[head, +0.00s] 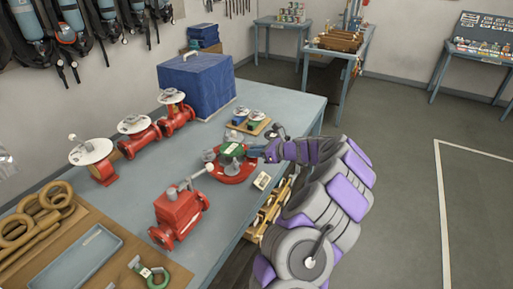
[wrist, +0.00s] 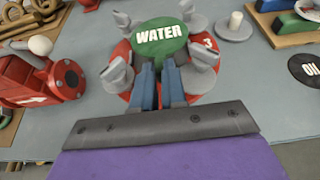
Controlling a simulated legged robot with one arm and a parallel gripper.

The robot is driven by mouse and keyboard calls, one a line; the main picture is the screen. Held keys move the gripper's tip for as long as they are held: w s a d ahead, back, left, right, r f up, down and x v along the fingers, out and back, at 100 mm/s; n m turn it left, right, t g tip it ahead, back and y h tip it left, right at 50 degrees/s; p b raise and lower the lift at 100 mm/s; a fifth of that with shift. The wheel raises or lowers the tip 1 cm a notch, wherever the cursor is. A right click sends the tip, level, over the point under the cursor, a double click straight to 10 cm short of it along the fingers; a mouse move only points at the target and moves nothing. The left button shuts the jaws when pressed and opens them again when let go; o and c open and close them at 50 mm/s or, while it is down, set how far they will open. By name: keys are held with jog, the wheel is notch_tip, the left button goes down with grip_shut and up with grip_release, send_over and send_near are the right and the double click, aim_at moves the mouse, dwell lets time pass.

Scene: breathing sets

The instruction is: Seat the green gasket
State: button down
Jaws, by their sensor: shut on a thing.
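The green gasket (wrist: 160,36) is a disc with the word WATER, in the middle of the wrist view. It lies over the red round flange (wrist: 123,80), which bears a 3 and grey bolt-like posts around its rim. In the head view the green gasket (head: 232,151) is over the red flange (head: 236,174) on the table. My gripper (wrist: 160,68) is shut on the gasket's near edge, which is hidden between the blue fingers. My gripper (head: 252,152) reaches in from the right in the head view. I cannot tell whether the gasket touches the flange face.
A red valve (head: 180,212) stands left of the flange, near the table's front. A wooden tray (head: 262,126) with coloured blocks is behind it. A black OIL disc (wrist: 309,68) lies to the right. A green ring-like part (head: 158,274) is at the near edge.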

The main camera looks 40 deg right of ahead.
jog(key=shift+a+f+b, duration=0.15)
jog(key=shift+a+f, duration=0.1)
jog(key=shift+f, duration=0.25)
jog(key=shift+a+f+b, duration=0.15)
jog(key=shift+a+f, duration=0.05)
jog(key=shift+f, duration=0.25)
jog(key=shift+d+f, duration=0.15)
jog(key=shift+f, duration=0.05)
jog(key=shift+d, duration=0.25)
jog(key=shift+a+r, duration=0.1)
jog(key=shift+a, duration=0.2)
jog(key=shift+d+p, duration=0.1)
jog(key=shift+p, duration=0.25)
jog(key=shift+p, duration=0.7)
jog(key=shift+f+b, duration=0.45)
jog(key=shift+f, duration=0.7)
dwell(0.4)
